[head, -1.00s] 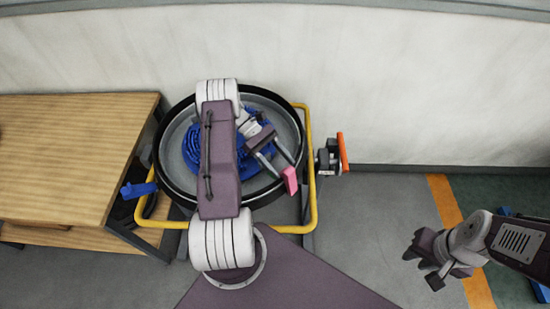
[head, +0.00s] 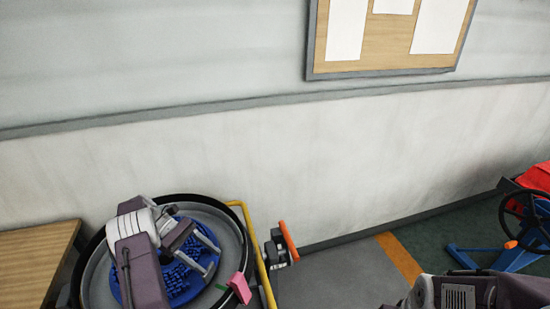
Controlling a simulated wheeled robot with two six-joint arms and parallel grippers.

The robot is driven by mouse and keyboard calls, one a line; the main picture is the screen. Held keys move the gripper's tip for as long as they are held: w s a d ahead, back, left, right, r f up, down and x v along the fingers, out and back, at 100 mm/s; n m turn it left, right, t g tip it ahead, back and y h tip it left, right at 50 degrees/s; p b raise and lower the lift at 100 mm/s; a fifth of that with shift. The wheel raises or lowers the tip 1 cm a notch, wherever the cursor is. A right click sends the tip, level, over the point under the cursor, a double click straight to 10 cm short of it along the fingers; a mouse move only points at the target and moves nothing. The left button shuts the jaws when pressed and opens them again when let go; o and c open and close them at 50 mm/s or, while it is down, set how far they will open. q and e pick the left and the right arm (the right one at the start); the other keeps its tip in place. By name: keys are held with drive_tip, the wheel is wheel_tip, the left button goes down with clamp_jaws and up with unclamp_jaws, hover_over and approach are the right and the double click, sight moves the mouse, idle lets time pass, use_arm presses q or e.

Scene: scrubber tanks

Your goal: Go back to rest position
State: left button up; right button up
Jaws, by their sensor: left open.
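My left gripper (head: 209,262) is open, its two fingers spread over the round tank at the lower left. Nothing shows between the fingers. The tank (head: 88,292) has a black rim and grey inside, with a blue ribbed disc (head: 184,284) lying in it, partly hidden by my left arm. A pink block (head: 240,288) is at the tank's right rim, just beyond the fingers; I cannot tell what it rests on. My right arm shows at the bottom right, but its gripper is outside the picture.
A yellow rail (head: 262,270) runs along the tank's right side, beside a dark device with an orange bar (head: 288,240). A wooden table (head: 35,260) stands at the left. A blue frame with a black wheel (head: 528,218) is at the right. A noticeboard (head: 390,35) hangs on the wall.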

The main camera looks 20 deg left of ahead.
use_arm(q)
drive_tip(key=d+r+m+g+y, duration=0.1)
drive_tip(key=d+r+m+y, duration=0.15)
drive_tip(key=d+r, duration=0.45)
drive_tip(key=d+r+m+g+y, duration=0.2)
drive_tip(key=d+r+m, duration=0.2)
drive_tip(key=d, duration=0.5)
drive_tip(key=s+d+f+m+t+y, duration=0.1)
drive_tip(key=s+d+f+m+y, duration=0.15)
drive_tip(key=s, duration=0.25)
drive_tip(key=s+d+f+m+t+y, duration=0.1)
drive_tip(key=s+m+y, duration=0.15)
drive_tip(key=s, duration=0.25)
drive_tip(key=a+f+m+t+y, duration=0.2)
drive_tip(key=a+f+m+t, duration=0.2)
drive_tip(key=f, duration=0.2)
drive_tip(key=shift+m, duration=0.35)
